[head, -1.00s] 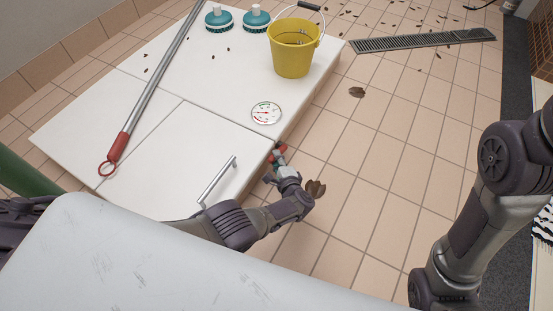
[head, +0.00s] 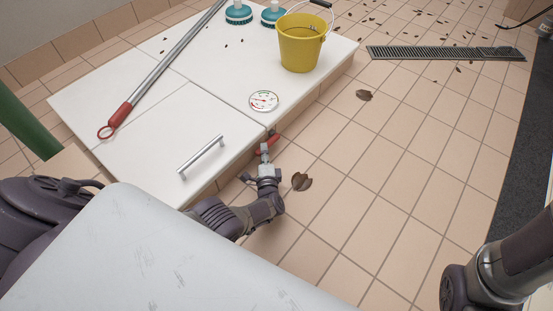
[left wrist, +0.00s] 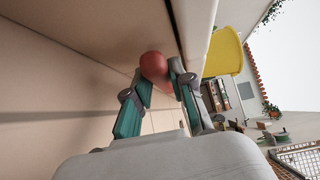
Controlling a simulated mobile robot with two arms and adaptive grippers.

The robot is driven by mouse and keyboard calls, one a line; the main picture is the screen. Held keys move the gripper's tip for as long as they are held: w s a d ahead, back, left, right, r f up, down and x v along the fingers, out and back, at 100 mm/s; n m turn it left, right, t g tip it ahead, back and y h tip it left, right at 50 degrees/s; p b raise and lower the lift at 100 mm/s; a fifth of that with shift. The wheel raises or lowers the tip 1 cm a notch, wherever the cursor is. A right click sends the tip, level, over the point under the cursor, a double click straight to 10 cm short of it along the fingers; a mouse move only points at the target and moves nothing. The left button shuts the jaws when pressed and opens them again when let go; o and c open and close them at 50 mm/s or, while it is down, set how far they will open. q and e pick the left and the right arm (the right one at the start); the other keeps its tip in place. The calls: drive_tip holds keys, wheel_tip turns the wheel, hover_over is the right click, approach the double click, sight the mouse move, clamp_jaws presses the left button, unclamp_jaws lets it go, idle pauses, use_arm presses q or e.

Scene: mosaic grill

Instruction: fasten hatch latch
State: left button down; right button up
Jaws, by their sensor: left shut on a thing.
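The white hatch panel (head: 150,135) with a silver bar handle (head: 201,156) lies closed-looking in the white bench top. A red latch handle (head: 269,142) sits at the bench's right side edge, near the hatch corner. My left gripper (head: 265,151) is at it, low beside the bench's side. In the left wrist view, a rounded red latch end (left wrist: 154,66) sits between the two fingertips (left wrist: 160,78), close against the bench side. The gripper is shut on it. The latch's pivot and catch are hidden. My right gripper is out of view.
On the bench are a yellow bucket (head: 300,45), a round gauge (head: 264,101), teal brushes (head: 238,13) and a red-ended pole (head: 160,70). Dry leaves (head: 302,181) and a drain grate (head: 445,53) lie on the tiled floor. The floor right of the bench is mostly open.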

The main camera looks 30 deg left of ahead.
use_arm(q)
drive_tip(key=shift+f+b, duration=0.3)
drive_tip(key=shift+f, duration=0.05)
drive_tip(key=shift+n+t+b, duration=0.3)
drive_tip(key=c, duration=1)
unclamp_jaws()
